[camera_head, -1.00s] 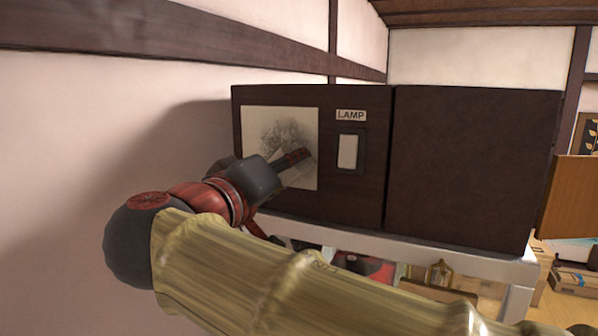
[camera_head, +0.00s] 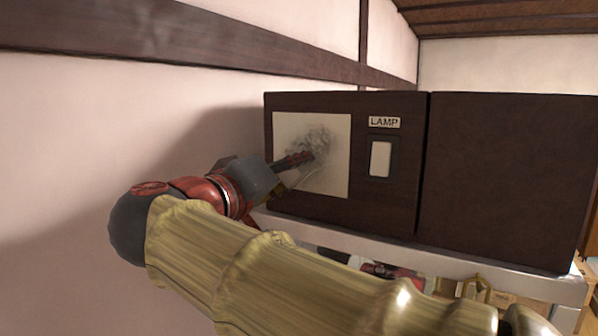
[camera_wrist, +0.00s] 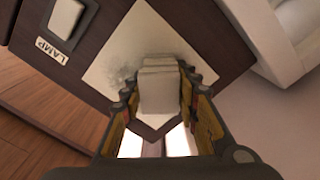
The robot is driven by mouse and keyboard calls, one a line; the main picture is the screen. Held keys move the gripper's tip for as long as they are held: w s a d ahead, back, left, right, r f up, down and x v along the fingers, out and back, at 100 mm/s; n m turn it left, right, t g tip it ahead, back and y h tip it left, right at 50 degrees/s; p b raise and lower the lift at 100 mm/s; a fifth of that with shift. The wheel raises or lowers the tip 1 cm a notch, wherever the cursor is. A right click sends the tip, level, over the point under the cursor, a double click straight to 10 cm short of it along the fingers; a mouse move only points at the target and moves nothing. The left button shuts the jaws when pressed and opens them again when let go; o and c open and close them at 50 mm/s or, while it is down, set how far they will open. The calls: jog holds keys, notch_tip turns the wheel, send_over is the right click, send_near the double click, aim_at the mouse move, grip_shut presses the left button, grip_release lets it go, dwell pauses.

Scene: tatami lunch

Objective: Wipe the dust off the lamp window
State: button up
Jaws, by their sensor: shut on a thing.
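The lamp window (camera_head: 335,178) is a cream square panel on the front of a dark brown box. A grey dust smudge (camera_head: 320,138) lies on its upper middle. My gripper (camera_head: 303,160) is in front of the window's middle, just below the smudge. In the wrist view my gripper (camera_wrist: 158,85) is shut on a pale, block-like wiping pad (camera_wrist: 158,92). The pad's far end is against or very near the window (camera_wrist: 150,40), and I cannot tell if it touches. Some grey dust shows left of the pad in the wrist view. The gripper hides part of the window.
A white switch (camera_head: 380,159) under a LAMP label (camera_head: 384,122) sits right of the window. A second dark box (camera_head: 505,180) adjoins it. Both stand on a pale shelf (camera_head: 440,262). A plain wall (camera_head: 60,130) is close on the left.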

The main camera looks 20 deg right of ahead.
jog(key=shift+w+a+r+b, duration=0.4)
jog(key=shift+w+r+b, duration=0.2)
jog(key=shift+r+b, duration=0.2)
jog(key=shift+s+d+r+b, duration=0.1)
jog(key=shift+s+d+b, duration=0.8)
jog(key=shift+s, duration=0.25)
jog(key=shift+s+d+b, duration=0.7)
jog(key=shift+s+b, duration=0.3)
jog(key=shift+s, duration=0.1)
jog(key=shift+s+d+b, duration=0.5)
jog(key=shift+s+b, duration=0.1)
jog(key=shift+s, duration=0.1)
jog(key=shift+s+d+b, duration=0.5)
jog(key=shift+s+b, duration=0.05)
jog(key=shift+s, duration=0.15)
jog(key=shift+r+p, duration=0.55)
jog(key=shift+r, duration=0.45)
jog(key=shift+w+a+f+p, duration=0.1)
jog(key=shift+w+a+p, duration=0.1)
jog(key=shift+w+a, duration=1.1)
jog(key=shift+w+a+r+p, duration=0.15)
jog(key=shift+w+a, duration=0.7)
jog(key=shift+w, duration=0.8)
jog(key=shift+w+a+f+p, duration=0.2)
jog(key=shift+w+a, duration=0.85)
jog(key=shift+w, duration=0.45)
